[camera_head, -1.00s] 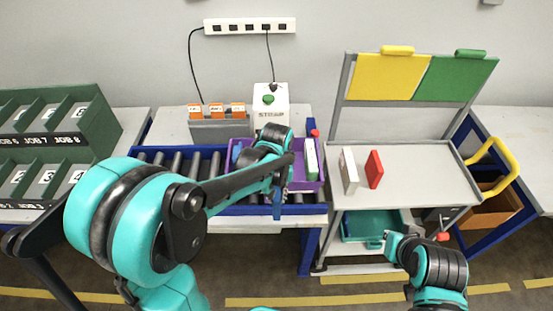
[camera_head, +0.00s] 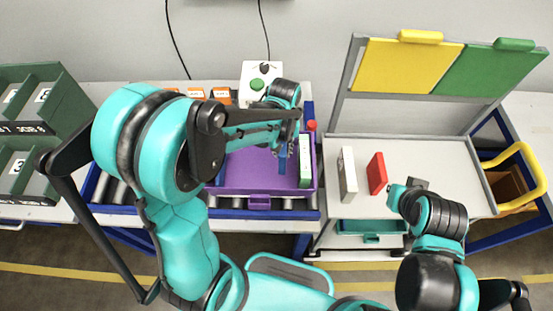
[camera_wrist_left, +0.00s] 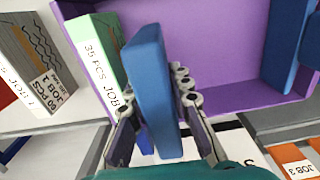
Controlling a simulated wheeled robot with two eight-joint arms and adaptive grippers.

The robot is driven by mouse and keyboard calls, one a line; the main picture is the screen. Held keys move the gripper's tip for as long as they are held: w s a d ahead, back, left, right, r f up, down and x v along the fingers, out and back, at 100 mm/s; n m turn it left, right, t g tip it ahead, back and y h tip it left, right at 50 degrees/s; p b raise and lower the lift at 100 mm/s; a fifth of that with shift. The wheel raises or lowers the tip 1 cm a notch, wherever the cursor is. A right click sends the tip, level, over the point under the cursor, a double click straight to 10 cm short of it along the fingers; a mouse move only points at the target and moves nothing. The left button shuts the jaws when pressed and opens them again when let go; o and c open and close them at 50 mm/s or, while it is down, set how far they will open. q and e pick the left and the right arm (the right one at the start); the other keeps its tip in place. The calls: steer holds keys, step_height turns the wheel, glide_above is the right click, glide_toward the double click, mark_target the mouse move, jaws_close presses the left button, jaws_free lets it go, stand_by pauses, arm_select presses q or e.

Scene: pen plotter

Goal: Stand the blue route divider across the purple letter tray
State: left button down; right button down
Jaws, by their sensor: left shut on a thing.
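The purple letter tray (camera_head: 235,178) sits on the roller conveyor, and its inside shows in the wrist view (camera_wrist_left: 215,40). My left gripper (camera_head: 285,138) is shut on the blue route divider (camera_wrist_left: 158,90), held on edge over the tray next to a green-and-white packet (camera_head: 305,160). The packet stands by the tray's right wall and also shows in the wrist view (camera_wrist_left: 98,50). Another blue panel (camera_wrist_left: 288,45) stands at the tray's other end. Whether the held divider touches the tray floor cannot be told. My right gripper (camera_head: 408,188) is over the cart's front; its jaws are unclear.
The cart's top (camera_head: 355,205) holds a white packet (camera_head: 347,174) and a red one (camera_head: 376,173). The strap machine (camera_head: 260,85) and orange-labelled holders (camera_head: 220,96) stand behind the tray. Green job bins (camera_head: 40,110) stand at the left.

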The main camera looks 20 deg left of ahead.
arm_select(q)
step_height(320, 180, down, 6)
steer(key=shift+w+f+b, duration=0.1)
steer(key=shift+f+b, duration=0.15)
steer(key=shift+b, duration=0.55)
steer(key=shift+f, duration=0.1)
steer(key=c, duration=1.4)
jaws_free()
steer(key=shift+o, duration=0.2)
